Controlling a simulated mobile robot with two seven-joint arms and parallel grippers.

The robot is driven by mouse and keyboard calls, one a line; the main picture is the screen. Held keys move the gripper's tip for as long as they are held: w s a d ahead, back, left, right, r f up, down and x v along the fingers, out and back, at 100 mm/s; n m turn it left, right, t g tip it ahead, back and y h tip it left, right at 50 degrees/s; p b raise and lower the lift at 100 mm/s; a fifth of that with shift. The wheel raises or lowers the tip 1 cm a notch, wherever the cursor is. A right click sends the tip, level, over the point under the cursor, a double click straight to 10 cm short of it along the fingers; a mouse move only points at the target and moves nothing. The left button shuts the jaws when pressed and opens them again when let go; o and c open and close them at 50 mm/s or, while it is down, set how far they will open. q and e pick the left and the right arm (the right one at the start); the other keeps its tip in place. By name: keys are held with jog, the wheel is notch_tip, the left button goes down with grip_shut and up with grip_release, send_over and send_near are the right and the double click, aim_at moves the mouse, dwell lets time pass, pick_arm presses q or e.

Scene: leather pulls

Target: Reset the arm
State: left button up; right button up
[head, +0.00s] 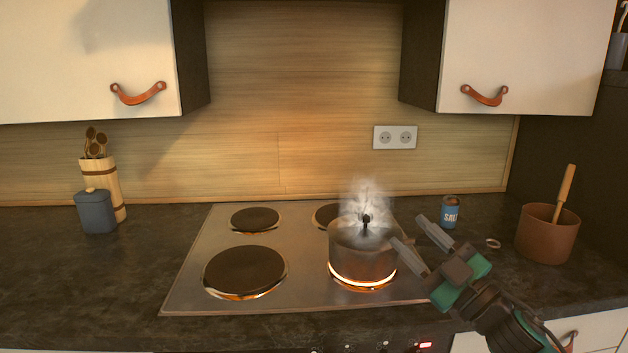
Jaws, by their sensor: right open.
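My right gripper (416,245) is open and empty, with its two fingers apart, at the right edge of the stove. A metal pot (362,256) stands on the front right burner, just left of the gripper. Steam rises over the pot and blurs its top, where a dark knob (366,220) shows. The burner under the pot glows orange. One fingertip is very close to the pot's right side; I cannot tell whether they touch. My left gripper is not in view.
The cooktop (185,288) has several burners. A blue salt can (450,212), a small ring (493,243) and a brown pot (546,235) with a wooden handle stand to the right. A blue jar (96,212) and a utensil holder (116,186) stand at left. The left counter is mostly clear.

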jog(key=s+d+f+m+g+h, duration=0.1)
jog(key=s+f+m+h, duration=0.35)
jog(key=f, duration=0.65)
jog(key=s+f+m+g+h, duration=0.1)
jog(key=s+f+m+h, duration=0.35)
jog(key=f, duration=0.55)
jog(key=s+f+m+g+h, duration=0.2)
jog(key=s+f+g, duration=0.3)
jog(key=s+f, duration=0.8)
jog(key=s, duration=0.2)
jog(key=shift+s+f+m, duration=0.2)
jog(key=shift+s+m, duration=0.1)
jog(key=shift+m, duration=0.1)
